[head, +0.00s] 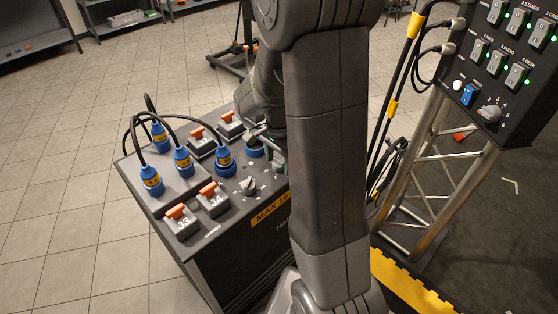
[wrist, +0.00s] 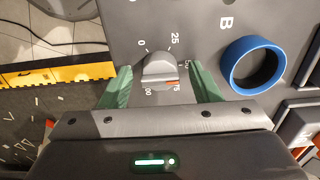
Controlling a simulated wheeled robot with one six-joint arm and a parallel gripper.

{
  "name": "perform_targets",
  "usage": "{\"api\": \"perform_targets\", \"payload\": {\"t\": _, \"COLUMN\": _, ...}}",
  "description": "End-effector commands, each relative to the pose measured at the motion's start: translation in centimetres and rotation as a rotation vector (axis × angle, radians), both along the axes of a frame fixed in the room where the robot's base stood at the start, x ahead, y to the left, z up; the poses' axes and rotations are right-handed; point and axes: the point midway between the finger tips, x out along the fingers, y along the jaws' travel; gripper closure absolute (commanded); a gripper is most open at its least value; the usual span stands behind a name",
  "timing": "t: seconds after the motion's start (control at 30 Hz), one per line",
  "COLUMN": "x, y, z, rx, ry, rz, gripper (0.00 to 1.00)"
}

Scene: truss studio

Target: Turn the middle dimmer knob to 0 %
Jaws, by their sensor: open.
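A grey dimmer knob (wrist: 160,68) sits on the dark panel in the wrist view, with a printed scale running from 0 through 25 and 50 to 75 and 100. Its orange mark lies near the 75. My gripper (wrist: 160,75) is open, with one green finger on each side of the knob and visible gaps between. In the head view my gripper (head: 268,145) is over the box's panel, partly hidden by my arm. Another knob (head: 248,186) shows nearer the front. I cannot tell from these views whether the knob between the fingers is the middle one.
A blue ring socket (wrist: 253,64) marked B is right of the knob. Blue plugs (head: 183,160) with black cables and several orange-topped switches (head: 178,217) crowd the box top. A switch panel (head: 505,75) on a truss stands at the right.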

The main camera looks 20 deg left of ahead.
Motion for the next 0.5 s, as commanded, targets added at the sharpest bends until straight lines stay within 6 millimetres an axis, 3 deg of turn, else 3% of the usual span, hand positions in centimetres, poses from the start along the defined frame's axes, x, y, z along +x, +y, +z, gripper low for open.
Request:
{"api": "perform_targets", "payload": {"t": 0.3, "x": 0.00, "y": 0.00, "z": -0.23, "rx": 0.000, "ry": 0.000, "rz": 0.000, "gripper": 0.45}}
{"api": "perform_targets", "payload": {"t": 0.5, "x": 0.00, "y": 0.00, "z": -0.22, "rx": 0.000, "ry": 0.000, "rz": 0.000, "gripper": 0.84}}
